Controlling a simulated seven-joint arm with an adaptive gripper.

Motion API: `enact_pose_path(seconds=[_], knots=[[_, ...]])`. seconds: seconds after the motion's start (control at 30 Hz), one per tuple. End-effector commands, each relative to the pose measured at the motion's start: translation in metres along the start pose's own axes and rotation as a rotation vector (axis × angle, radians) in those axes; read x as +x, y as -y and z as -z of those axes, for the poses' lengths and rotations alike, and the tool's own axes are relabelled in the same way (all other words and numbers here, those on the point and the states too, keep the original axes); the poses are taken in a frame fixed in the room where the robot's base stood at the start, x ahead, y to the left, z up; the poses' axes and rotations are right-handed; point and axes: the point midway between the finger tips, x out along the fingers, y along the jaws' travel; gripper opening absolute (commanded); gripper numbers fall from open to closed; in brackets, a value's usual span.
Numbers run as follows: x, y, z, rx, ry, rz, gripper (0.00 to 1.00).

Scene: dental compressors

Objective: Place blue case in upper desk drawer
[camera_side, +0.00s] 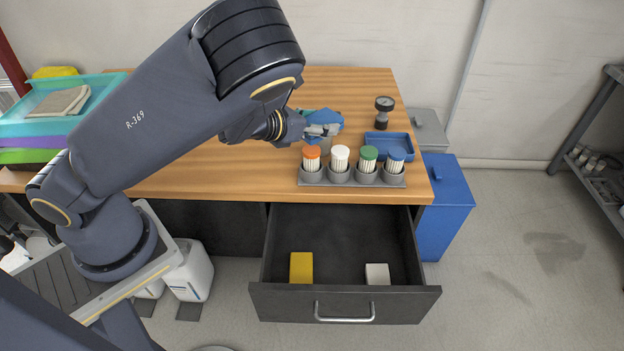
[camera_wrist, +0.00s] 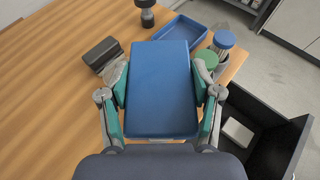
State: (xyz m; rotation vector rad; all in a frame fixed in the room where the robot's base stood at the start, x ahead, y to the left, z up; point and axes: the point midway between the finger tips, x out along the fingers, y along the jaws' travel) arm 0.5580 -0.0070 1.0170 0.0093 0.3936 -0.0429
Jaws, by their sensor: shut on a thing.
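The blue case (camera_wrist: 162,85) is a flat blue box held between the green-padded fingers of my gripper (camera_wrist: 161,105) in the wrist view. In the side view the blue case (camera_side: 326,119) is partly covered by my gripper (camera_side: 318,130), above the desk top behind the row of capped containers. The upper desk drawer (camera_side: 343,240) is pulled open below the desk's front edge. It holds a yellow block (camera_side: 301,267) and a white block (camera_side: 377,274) near its front. The drawer (camera_wrist: 262,135) also shows at the lower right in the wrist view.
A grey rack (camera_side: 352,179) with orange, white, green and blue capped containers stands at the desk's front edge. Behind it are a blue tray (camera_side: 389,145) and a dark gauge (camera_side: 384,112). A dark block (camera_wrist: 102,54) lies left of the case in the wrist view.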

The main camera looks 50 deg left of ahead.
Motion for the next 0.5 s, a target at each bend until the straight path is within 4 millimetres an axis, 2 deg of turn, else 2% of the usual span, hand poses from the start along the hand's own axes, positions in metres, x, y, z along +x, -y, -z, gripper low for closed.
enact_pose_path(seconds=[0.07,0.27,0.37,0.5], knots=[[0.003,0.010,-0.001,0.014,0.002,0.043,0.22],[0.010,-0.010,0.006,0.020,0.000,0.053,0.22],[0.012,-0.032,0.012,0.012,-0.001,0.032,0.22],[0.011,-0.082,0.026,-0.017,-0.002,-0.033,0.22]])
